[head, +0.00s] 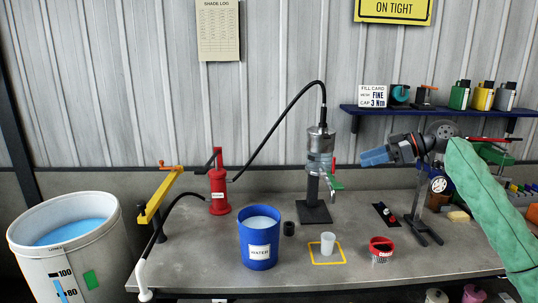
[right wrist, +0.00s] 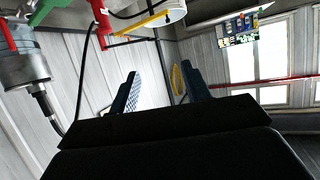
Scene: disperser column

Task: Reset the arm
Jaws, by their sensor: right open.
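My right gripper (head: 374,157) is raised above the back right of the bench, its blue fingers pointing left. The arm in a green sleeve reaches it from the right. In the right wrist view the two fingers (right wrist: 160,82) stand apart with nothing between them. The disperser column (head: 320,150), a metal and clear cylinder on a black stand, is left of the gripper and apart from it. It also shows in the right wrist view (right wrist: 22,68) at the left edge. My left gripper is not in view.
A blue water bucket (head: 261,250), a clear cup (head: 328,243) in a yellow square and a red cup (head: 381,250) stand on the bench. A red pump (head: 218,188) stands behind, with a black hose to the column. A shelf (head: 440,110) hangs at the right.

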